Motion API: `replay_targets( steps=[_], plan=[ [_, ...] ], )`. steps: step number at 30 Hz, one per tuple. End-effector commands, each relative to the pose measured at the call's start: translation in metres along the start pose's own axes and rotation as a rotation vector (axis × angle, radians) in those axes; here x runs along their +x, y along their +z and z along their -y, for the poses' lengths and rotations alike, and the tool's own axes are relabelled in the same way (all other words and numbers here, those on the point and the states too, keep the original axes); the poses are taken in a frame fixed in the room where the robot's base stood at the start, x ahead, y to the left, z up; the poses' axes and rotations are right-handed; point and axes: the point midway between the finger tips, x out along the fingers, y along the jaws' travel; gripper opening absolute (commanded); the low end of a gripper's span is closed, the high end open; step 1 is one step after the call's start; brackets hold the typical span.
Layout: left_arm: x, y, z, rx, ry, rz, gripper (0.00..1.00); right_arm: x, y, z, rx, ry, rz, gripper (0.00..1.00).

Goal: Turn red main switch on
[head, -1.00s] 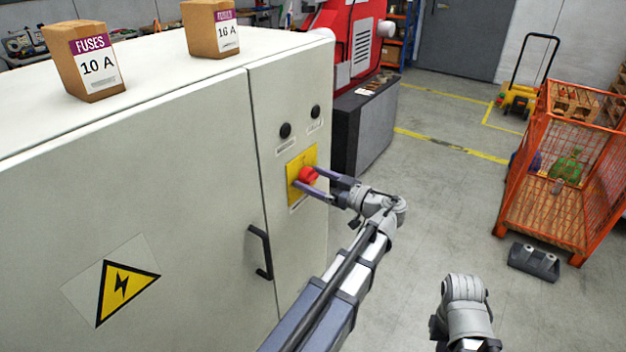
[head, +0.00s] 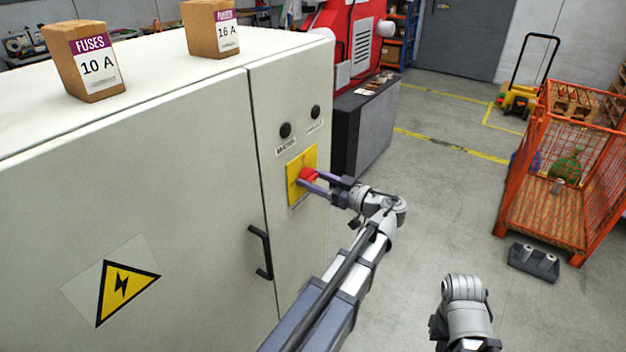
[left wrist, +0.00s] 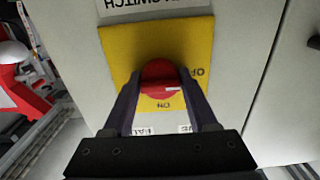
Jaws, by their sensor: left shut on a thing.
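The red main switch (head: 308,173) is a round knob on a yellow plate (head: 296,195) on the narrow right-hand front of a pale cabinet (head: 150,190). My left gripper (head: 307,179) is shut on the knob from the front. In the left wrist view, its two dark fingers (left wrist: 160,92) grip both sides of the red knob (left wrist: 160,72). The yellow plate (left wrist: 118,45) there reads OFF at right and ON below the knob, with letters inverted. A small pale mark shows on the knob; I cannot tell which label it points to.
Two black knobs or buttons (head: 285,130) sit above the plate. A black door handle (head: 261,252) projects below left of it. Two fuse boxes (head: 85,62) stand on the cabinet top. An orange cage (head: 548,190) stands at right. The floor between is mostly clear.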

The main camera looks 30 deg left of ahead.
Motion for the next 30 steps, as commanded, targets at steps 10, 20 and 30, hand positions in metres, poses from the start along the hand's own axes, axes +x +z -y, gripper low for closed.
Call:
replay_targets(
  steps=[10, 20, 30],
  plan=[
    [-0.0001, 0.0000, 0.0004, 0.135, 0.000, 0.000, 0.03, 0.0000, 0.0000, 0.0000, 0.000, 0.000, 0.000, 0.00],
    [-0.0001, -0.0002, 0.0011, 0.436, 0.000, 0.001, 0.03, -0.0003, 0.0000, 0.0000, 0.000, 0.000, 0.000, 0.00],
    [-0.0001, -0.0006, 0.0016, 0.758, 0.000, 0.001, 0.03, -0.0008, 0.0001, -0.0001, 0.000, 0.000, 0.000, 0.00]
  ],
)
